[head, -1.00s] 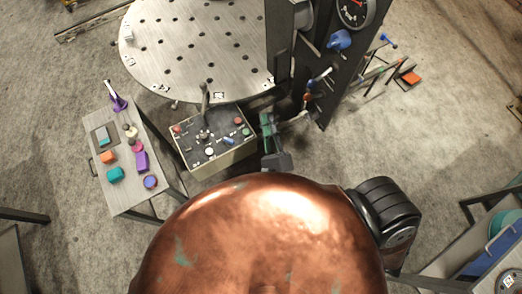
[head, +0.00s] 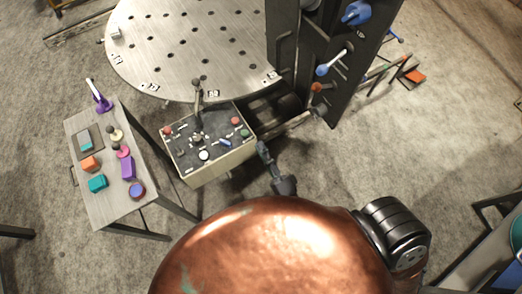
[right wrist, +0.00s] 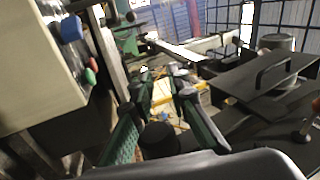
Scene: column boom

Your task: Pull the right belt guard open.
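In the right wrist view a dark flat panel (right wrist: 236,84) with a black bar handle (right wrist: 272,66) lies to the right of my right gripper; it looks like the belt guard, though I cannot be sure. In the head view dark upright panels (head: 361,62) stand on the column at the top right. My right gripper (head: 263,148) is beside the control box, short of the column. In the right wrist view its green-padded fingers (right wrist: 163,88) are apart, with nothing between them. It is not touching the panel or handle. My left gripper is out of view.
The control box (head: 214,161) with buttons and a lever is close on the left of my right gripper. A round perforated table (head: 190,45) is behind it. A side table (head: 105,207) with small coloured objects stands at left.

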